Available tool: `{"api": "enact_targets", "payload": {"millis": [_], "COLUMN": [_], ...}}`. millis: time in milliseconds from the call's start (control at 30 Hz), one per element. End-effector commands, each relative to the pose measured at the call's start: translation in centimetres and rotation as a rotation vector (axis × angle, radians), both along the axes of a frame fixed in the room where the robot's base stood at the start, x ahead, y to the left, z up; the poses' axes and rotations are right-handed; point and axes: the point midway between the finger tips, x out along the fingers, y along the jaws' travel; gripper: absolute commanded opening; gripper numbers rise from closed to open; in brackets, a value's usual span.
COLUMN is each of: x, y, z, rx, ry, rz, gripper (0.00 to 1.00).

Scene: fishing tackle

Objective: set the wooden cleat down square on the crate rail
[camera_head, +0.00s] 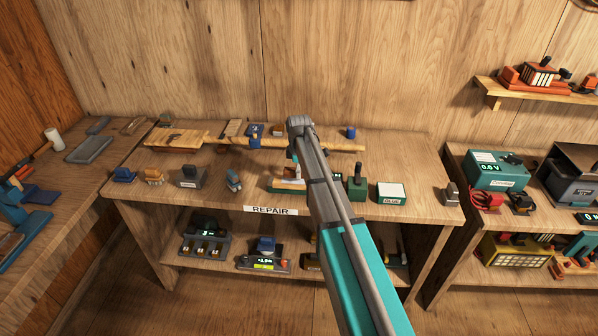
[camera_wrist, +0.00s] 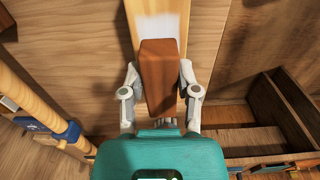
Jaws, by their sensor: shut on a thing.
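The wooden cleat (camera_wrist: 159,80), a reddish-brown block, is between the fingers of my gripper (camera_wrist: 158,76) in the wrist view. My gripper is shut on it. Beyond the cleat runs a pale wooden rail (camera_wrist: 182,18) with a white patch (camera_wrist: 157,26) on it. The cleat overlaps the near end of the patch in this view and looks slightly turned to the rail. I cannot tell whether they touch. In the head view my arm hides the gripper and the cleat.
A brown box-like wooden structure (camera_wrist: 290,100) stands at right in the wrist view. A pale pole (camera_wrist: 18,90) with blue fittings lies at left. In the head view the repair bench (camera_head: 235,190) carries several small tools, a green-and-white box (camera_head: 391,192) and a blue jar (camera_head: 351,132).

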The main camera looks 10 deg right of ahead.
Motion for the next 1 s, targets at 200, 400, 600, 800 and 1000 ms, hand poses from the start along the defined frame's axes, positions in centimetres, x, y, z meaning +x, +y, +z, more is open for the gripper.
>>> {"api": "enact_targets", "payload": {"millis": [200, 400, 600, 800, 1000], "x": [0.0, 0.0, 0.0, 0.0, 0.0], "y": [0.0, 0.0, 0.0, 0.0, 0.0], "z": [0.0, -0.3, -0.6, -1.0, -1.3], "rx": [0.0, 0.0, 0.0, 0.0, 0.0], "ry": [0.0, 0.0, 0.0, 0.0, 0.0], "rz": [0.0, 0.0, 0.0, 0.0, 0.0], "gripper": [0.0, 0.0, 0.0, 0.0, 0.0]}}
